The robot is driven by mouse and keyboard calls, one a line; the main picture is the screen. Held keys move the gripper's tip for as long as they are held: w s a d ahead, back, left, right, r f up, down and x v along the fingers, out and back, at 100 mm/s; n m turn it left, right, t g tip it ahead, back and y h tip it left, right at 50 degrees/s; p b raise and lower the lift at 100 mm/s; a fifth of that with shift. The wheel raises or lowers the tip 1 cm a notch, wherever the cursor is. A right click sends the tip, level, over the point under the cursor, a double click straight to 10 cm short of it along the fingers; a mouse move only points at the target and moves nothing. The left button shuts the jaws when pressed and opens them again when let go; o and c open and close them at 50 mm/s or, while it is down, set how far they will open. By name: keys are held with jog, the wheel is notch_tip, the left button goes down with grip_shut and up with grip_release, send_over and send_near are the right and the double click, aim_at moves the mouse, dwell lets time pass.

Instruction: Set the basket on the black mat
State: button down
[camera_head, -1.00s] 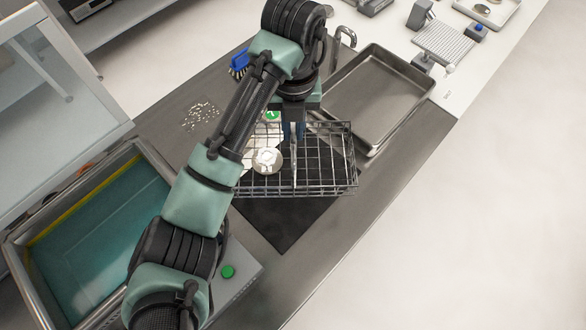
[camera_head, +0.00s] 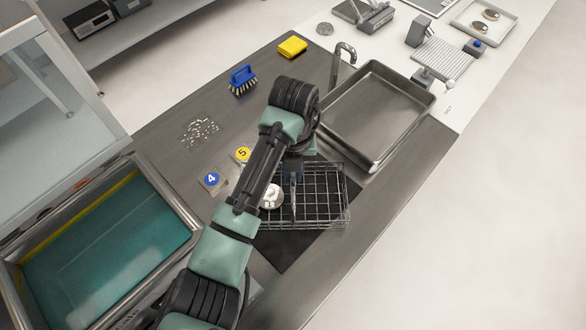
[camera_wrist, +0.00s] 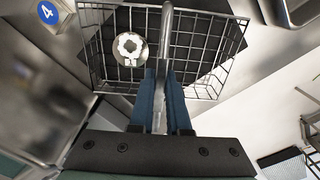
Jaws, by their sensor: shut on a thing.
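The wire basket (camera_head: 325,222) is over the black mat (camera_head: 279,250) on the steel counter in the head view, with mat showing in front of it and behind it. I cannot tell whether its bottom touches the mat. A round silvery part (camera_head: 271,196) lies inside the basket; it also shows in the wrist view (camera_wrist: 130,49). My gripper (camera_head: 293,185) points down at the basket. In the wrist view, the blue fingers (camera_wrist: 160,95) are shut on the basket's upright metal handle (camera_wrist: 166,35). My arm hides the basket's left side in the head view.
An open teal-filled tank (camera_head: 105,250) is at left. Number tags (camera_head: 212,180), a blue brush (camera_head: 243,80), a yellow sponge (camera_head: 292,46) and small scattered pieces (camera_head: 200,132) lie on the counter.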

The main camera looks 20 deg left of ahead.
jog(key=c, duration=0.9)
grip_release()
jog(key=shift+f, duration=0.1)
